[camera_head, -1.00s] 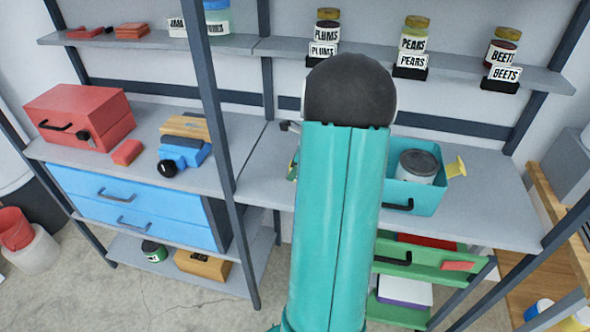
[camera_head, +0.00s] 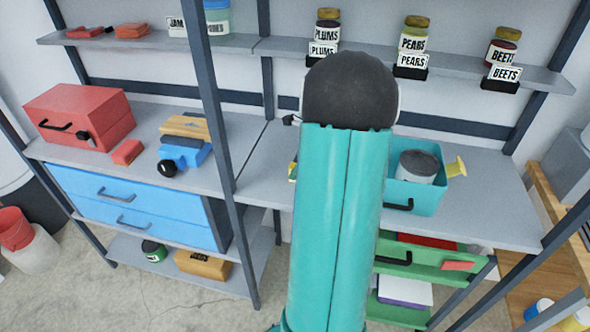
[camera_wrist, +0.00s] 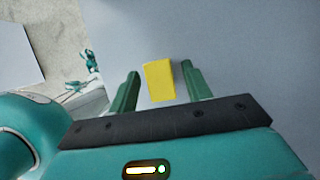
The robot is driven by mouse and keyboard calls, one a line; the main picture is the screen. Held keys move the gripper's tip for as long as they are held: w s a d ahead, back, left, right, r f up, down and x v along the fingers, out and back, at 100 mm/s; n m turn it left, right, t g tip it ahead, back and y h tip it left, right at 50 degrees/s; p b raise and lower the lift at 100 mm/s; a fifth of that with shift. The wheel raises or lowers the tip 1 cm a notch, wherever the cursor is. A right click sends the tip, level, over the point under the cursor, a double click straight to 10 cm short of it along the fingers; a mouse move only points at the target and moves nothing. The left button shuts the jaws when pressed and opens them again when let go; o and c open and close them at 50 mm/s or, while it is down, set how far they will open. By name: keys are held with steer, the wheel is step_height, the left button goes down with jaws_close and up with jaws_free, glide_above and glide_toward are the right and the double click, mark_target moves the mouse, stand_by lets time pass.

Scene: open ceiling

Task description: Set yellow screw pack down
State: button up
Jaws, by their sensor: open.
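The yellow screw pack (camera_wrist: 159,81) shows in the wrist view as a small yellow block on a plain grey surface. It lies between the two green fingers of my gripper (camera_wrist: 160,88), with a visible gap on each side. My gripper is open. In the head view my teal arm hides most of the gripper and the shelf behind it. Only a small yellow and green bit (camera_head: 292,172) shows at the arm's left edge, and I cannot tell whether it is the pack or a finger.
A teal bin (camera_head: 428,197) with a grey can (camera_head: 418,168) stands right of my arm on the grey shelf (camera_head: 490,205). A blue toy-like tool (camera_head: 184,152) and a red toolbox (camera_head: 80,116) are on the left shelf. Labelled jars line the upper shelf.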

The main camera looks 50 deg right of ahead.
steer(key=v, duration=1)
steer(key=w+a+r+n+h, duration=0.1)
steer(key=w+a+r+n, duration=0.25)
steer(key=a+n, duration=0.55)
steer(key=w+a+r+n, duration=0.2)
steer(key=a+r+n, duration=0.2)
steer(key=a, duration=0.9)
steer(key=s+a+n, duration=0.4)
steer(key=a+n, duration=0.5)
steer(key=a, duration=0.1)
steer(key=s+a+n+t, duration=0.1)
steer(key=s+a+n, duration=0.4)
steer(key=a+n, duration=0.4)
steer(key=shift+a+t+h, duration=0.3)
steer(key=shift+a+h, duration=0.1)
steer(key=shift+a, duration=0.65)
steer(key=shift+s, duration=0.15)
steer(key=shift+c, duration=1.4)
